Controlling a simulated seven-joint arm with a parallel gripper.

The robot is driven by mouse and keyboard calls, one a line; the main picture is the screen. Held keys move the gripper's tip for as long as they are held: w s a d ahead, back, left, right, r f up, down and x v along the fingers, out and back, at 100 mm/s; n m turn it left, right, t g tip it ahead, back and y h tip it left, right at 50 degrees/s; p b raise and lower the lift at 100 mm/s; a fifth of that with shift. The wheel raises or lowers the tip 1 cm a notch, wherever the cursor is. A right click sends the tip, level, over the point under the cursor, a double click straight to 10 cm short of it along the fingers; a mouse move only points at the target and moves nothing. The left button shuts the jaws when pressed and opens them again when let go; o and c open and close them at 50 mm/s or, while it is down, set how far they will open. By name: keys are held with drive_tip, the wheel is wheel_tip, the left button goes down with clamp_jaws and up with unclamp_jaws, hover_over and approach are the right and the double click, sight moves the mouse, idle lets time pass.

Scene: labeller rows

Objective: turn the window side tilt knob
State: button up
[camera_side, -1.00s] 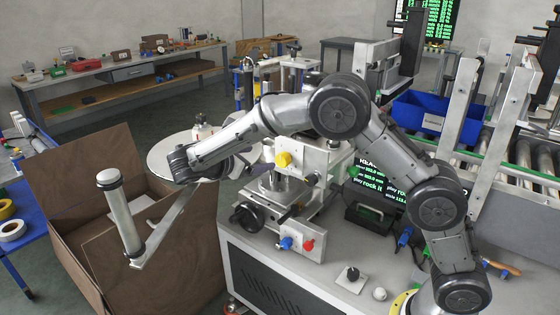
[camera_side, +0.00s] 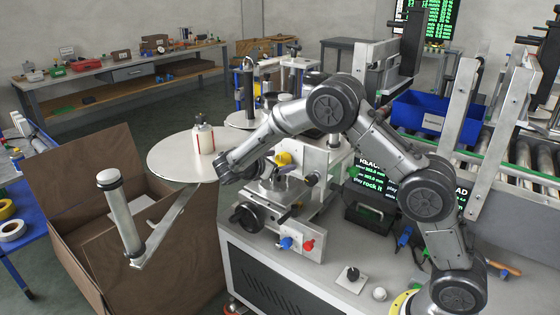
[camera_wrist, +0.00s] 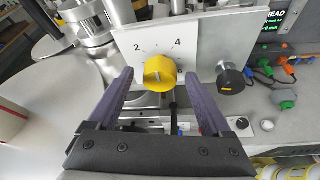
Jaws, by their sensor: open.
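A round yellow knob (camera_wrist: 160,73) with a pale pointer mark sits on a white plate with the numbers 2 and 4. It also shows on the labelling machine in the side view (camera_side: 283,158). A black knob (camera_wrist: 230,80) on a silver shaft is to its right in the wrist view. No readable label tells which is the window side tilt knob. My gripper (camera_wrist: 158,78) is open, with one purple-grey finger on each side of the yellow knob in the picture. I cannot tell whether the fingers touch it. The jaws are partly hidden in the side view.
A white bottle (camera_side: 203,135) stands on a round disc (camera_side: 168,160) left of my gripper. A black handwheel (camera_side: 247,216), a blue knob (camera_side: 286,243) and a red knob (camera_side: 308,246) are low on the machine. An open brown box (camera_side: 75,215) is at left.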

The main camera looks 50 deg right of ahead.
drive_tip(key=shift+d+f, duration=0.15)
drive_tip(key=shift+d, duration=0.2)
drive_tip(key=shift+c, duration=0.3)
clamp_jaws()
drive_tip(key=m+t, duration=0.2)
drive_tip(key=m, duration=0.1)
drive_tip(key=shift+s, duration=0.1)
drive_tip(key=m+t+h, duration=0.1)
drive_tip(key=m, duration=0.2)
drive_tip(key=shift+f+t, duration=0.1)
drive_tip(key=shift+t, duration=0.2)
idle(0.6)
